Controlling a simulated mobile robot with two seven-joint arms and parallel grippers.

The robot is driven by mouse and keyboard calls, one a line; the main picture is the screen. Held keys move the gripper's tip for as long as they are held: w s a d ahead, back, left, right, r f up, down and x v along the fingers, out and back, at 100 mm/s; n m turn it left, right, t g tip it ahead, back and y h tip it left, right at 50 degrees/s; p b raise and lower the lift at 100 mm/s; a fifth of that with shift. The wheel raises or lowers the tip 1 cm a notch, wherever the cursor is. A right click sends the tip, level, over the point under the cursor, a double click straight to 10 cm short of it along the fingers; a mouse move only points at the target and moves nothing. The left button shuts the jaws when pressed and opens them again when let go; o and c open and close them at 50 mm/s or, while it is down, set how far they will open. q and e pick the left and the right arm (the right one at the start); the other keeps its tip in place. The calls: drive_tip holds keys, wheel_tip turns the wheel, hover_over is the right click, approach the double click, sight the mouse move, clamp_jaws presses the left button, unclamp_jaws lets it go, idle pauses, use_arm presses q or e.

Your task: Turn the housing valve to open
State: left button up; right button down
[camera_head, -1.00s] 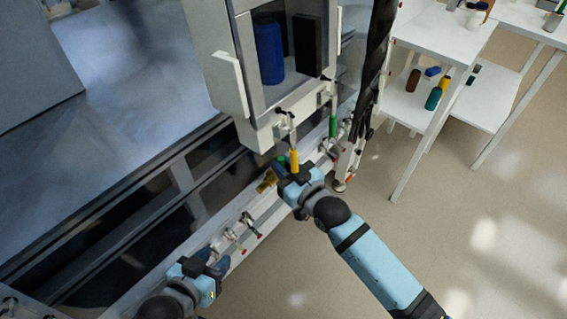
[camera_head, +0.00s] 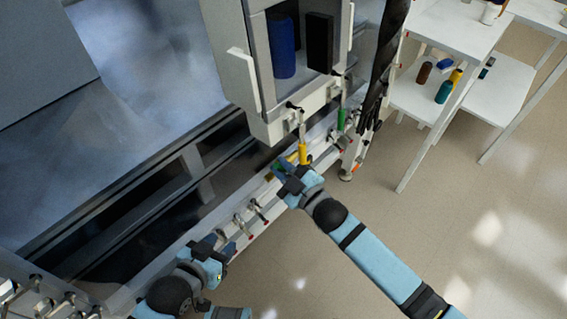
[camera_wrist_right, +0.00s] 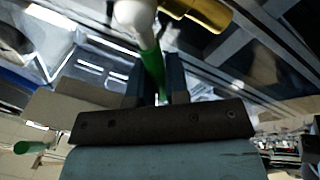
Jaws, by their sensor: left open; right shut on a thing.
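My right gripper (camera_head: 287,178) is at the rail below the white housing (camera_head: 264,128). In the right wrist view its two fingers (camera_wrist_right: 158,85) are shut on a green valve handle (camera_wrist_right: 150,65), which comes down from a pale rounded body (camera_wrist_right: 132,14). A yellow handle (camera_wrist_right: 205,12) passes above it. In the head view a yellow handle (camera_head: 303,154) hangs just right of the right gripper, and a green one (camera_head: 341,119) is further right. The gripped handle is mostly hidden there. My left gripper (camera_head: 216,246) is open and empty beside the rail's lower left part.
Small metal valves (camera_head: 257,209) line the rail between my grippers. A blue cylinder (camera_head: 283,48) and a black block (camera_head: 320,43) stand inside the housing. A white shelf table (camera_head: 455,40) with bottles is at the right. The floor (camera_head: 440,240) in front is clear.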

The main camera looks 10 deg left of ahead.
idle(0.4)
drive_tip(key=c, duration=1.1)
unclamp_jaws()
drive_tip(key=p+v, duration=0.1)
drive_tip(key=v, duration=1.2)
drive_tip(key=shift+s+d, duration=0.25)
drive_tip(key=shift+s, duration=0.05)
drive_tip(key=shift+f, duration=0.1)
drive_tip(key=shift+c, duration=0.4)
